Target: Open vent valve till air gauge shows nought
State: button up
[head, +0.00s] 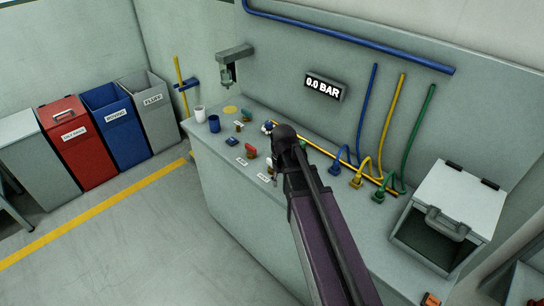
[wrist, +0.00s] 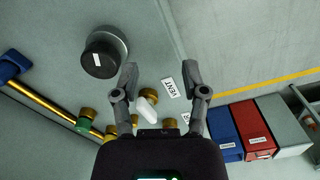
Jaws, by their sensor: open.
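The air gauge (head: 323,87) on the back panel reads 0.0 BAR in the head view. In the wrist view a plate marked VENT (wrist: 170,88) lies on the bench top. Beside it is a valve with a white handle (wrist: 147,113) and brass parts, which I take to be the vent valve. My gripper (wrist: 160,78) is open, its two fingers spread on either side of the white handle and the plate. Nothing is held. I cannot tell whether the fingers touch the handle. My arm hides the gripper in the head view.
A black round knob (wrist: 104,54) stands left of the fingers. A red-handled valve (head: 250,151), a blue cup (head: 214,123) and a white cup (head: 199,112) are on the bench. A lidded box (head: 470,196) is at right. Bins, including a red one (head: 78,138), stand left; floor between is clear.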

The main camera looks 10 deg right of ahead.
jog(key=w+r+n+p, duration=0.4)
jog(key=w+r+p, duration=0.3)
jog(key=w, duration=0.7)
jog(key=shift+w+r, duration=0.4)
jog(key=shift+r, duration=0.3)
jog(key=shift+f, duration=0.25)
notch_tip(320, 180, down, 13)
jog(key=b, duration=1.3)
jog(key=shift+f+b, duration=0.2)
jog(key=shift+b, duration=0.2)
grip_shut()
